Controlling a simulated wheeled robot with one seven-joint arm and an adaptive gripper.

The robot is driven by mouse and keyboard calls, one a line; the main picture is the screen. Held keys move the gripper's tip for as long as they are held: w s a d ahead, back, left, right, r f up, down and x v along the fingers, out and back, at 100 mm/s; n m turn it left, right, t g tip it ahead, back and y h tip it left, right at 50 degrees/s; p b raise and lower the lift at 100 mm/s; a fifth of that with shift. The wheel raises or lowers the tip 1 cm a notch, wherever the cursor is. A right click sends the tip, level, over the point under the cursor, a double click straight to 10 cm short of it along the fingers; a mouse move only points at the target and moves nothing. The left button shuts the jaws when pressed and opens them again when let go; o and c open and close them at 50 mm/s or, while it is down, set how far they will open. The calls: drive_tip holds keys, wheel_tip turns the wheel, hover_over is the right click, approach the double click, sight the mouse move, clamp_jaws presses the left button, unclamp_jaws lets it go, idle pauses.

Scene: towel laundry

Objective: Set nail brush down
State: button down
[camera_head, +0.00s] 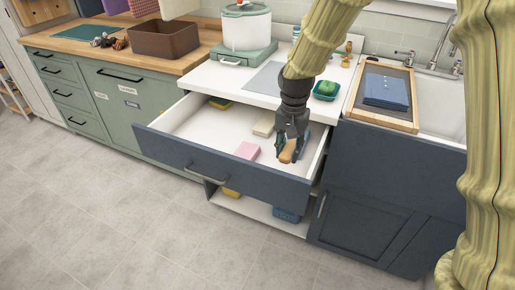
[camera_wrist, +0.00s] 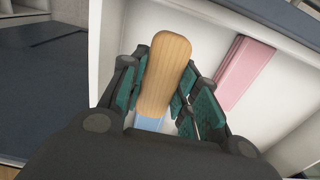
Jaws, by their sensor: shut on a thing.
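The nail brush (camera_head: 287,151) has a tan, wood-like oval top. It also shows in the wrist view (camera_wrist: 166,72), between my gripper's dark fingers with teal pads. My gripper (camera_head: 289,148) is shut on it and points down over the right part of the open drawer (camera_head: 190,150).
The drawer holds a pink block (camera_head: 247,150), a cream block (camera_head: 264,124) and a yellow thing (camera_head: 220,103). A shelf below holds a blue thing (camera_head: 286,215). A green item lies in a teal dish (camera_head: 326,91) on the counter. A wooden tray (camera_head: 354,108) holds blue cloth.

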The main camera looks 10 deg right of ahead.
drive_tip(key=shift+f, duration=4.8)
drive_tip(key=shift+f, duration=0.1)
drive_tip(key=c, duration=1.1)
unclamp_jaws()
wheel_tip(320, 180, up, 12)
drive_tip(key=shift+r, duration=0.1)
